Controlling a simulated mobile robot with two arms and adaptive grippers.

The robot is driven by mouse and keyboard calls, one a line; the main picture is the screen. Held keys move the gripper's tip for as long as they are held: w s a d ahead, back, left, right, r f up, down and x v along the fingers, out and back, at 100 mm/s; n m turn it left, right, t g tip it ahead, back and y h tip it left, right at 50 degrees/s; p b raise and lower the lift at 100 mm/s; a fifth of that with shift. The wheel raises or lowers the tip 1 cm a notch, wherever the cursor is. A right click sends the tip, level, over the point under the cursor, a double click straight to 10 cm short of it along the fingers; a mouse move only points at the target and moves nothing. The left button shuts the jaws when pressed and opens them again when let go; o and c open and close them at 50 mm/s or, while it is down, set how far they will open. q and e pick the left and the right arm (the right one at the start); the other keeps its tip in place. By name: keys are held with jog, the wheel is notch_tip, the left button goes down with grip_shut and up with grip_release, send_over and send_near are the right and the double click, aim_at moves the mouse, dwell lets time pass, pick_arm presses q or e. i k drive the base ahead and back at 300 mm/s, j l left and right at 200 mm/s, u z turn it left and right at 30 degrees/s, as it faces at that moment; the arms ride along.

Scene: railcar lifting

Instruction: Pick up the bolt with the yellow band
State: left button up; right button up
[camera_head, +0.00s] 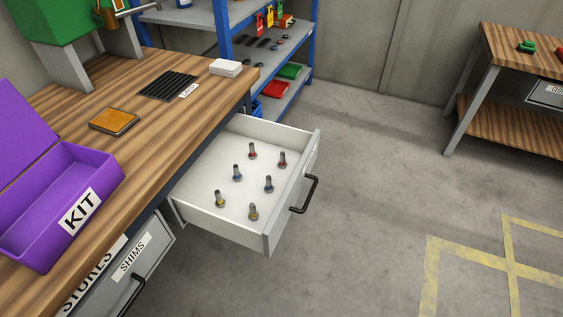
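Several grey bolts stand upright in an open white drawer (228,228) below the workbench. Two of them show yellow at the base: a front-left bolt (220,199) and a front-right bolt (253,212), nearest the drawer's front corner. Two show blue, a left one (237,173) and a right one (268,184). Two show red, a left one (252,151) and a right one (282,160), at the far end. The bolts stand apart from each other. Neither of my grippers is in view.
A purple KIT box (95,194) with its lid open stands on the wooden workbench (160,130). The drawer's black handle (308,195) sticks out to the right. A closed SHIMS drawer (145,262) is at lower left. The floor (370,200) right of the drawer is clear.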

aim_at(253, 216)
jog(key=k+l+u, duration=0.3)
jog(key=l, duration=0.2)
jog(key=k+l+u, duration=0.3)
jog(key=l, duration=0.25)
jog(key=k+l+u, duration=0.3)
jog(key=l, duration=0.15)
jog(key=i, duration=0.1)
